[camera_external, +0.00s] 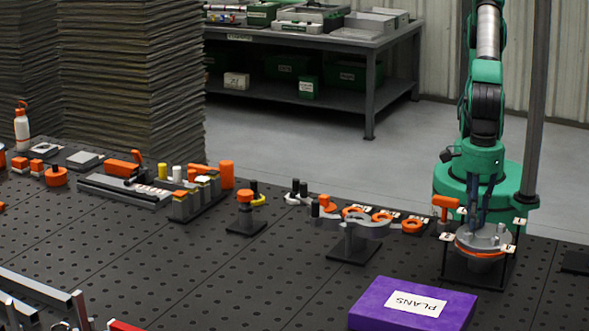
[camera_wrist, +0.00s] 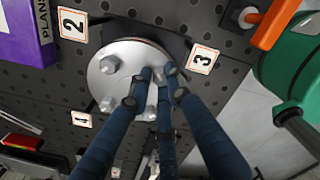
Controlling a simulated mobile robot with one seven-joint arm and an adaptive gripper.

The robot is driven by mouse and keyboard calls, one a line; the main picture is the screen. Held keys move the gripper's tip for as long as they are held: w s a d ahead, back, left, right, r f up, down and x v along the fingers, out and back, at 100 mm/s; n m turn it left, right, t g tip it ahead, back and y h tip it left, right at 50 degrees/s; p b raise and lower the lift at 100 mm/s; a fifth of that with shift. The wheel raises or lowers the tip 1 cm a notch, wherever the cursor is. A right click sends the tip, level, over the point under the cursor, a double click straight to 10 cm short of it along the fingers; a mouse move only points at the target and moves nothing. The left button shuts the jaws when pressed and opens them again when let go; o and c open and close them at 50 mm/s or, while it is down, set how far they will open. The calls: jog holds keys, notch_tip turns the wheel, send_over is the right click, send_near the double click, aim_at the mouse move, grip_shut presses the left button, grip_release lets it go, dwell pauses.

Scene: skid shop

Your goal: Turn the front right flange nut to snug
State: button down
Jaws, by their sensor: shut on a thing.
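The round metal flange (camera_external: 482,243) sits on a dark stand at the right of the bench, with an orange ring under its edge. In the wrist view the flange (camera_wrist: 122,57) shows as a silver disc with several nuts or studs. One hex nut (camera_wrist: 109,65) is bare at its left side, another (camera_wrist: 107,104) at its lower left. My gripper (camera_external: 483,222) comes straight down onto the flange top. In the wrist view its dark blue fingers (camera_wrist: 158,76) are shut around a flange nut on the side toward tag 3. The fingers hide most of that nut.
Numbered tags surround the flange, including tag 2 (camera_wrist: 73,24), tag 3 (camera_wrist: 202,59) and tag 4 (camera_wrist: 82,118). A purple PLANS box (camera_external: 413,304) lies in front. An orange-handled tool (camera_external: 446,203) stands close left of my gripper. Fixtures (camera_external: 350,230) fill the bench further left.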

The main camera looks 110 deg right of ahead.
jog(key=shift+w+r+m+p, duration=0.25)
jog(key=shift+m+p, duration=0.3)
jog(key=shift+m, duration=0.05)
jog(key=shift+m+p, duration=0.55)
jog(key=shift+m, duration=0.05)
jog(key=m+p, duration=0.3)
jog(key=m, duration=0.1)
jog(key=m+p, duration=0.3)
jog(key=m, duration=0.2)
jog(key=shift+s+d+m, duration=0.1)
jog(key=shift+d+m, duration=0.05)
jog(key=shift+m, duration=0.25)
jog(key=shift+s+f+m+p, duration=0.15)
jog(key=shift+m+p, duration=0.55)
jog(key=shift+m, duration=1.3)
jog(key=shift+d+f, duration=0.1)
jog(key=c, duration=1.6)
grip_release()
jog(key=shift+c, duration=0.2)
jog(key=shift+r, duration=4.05)
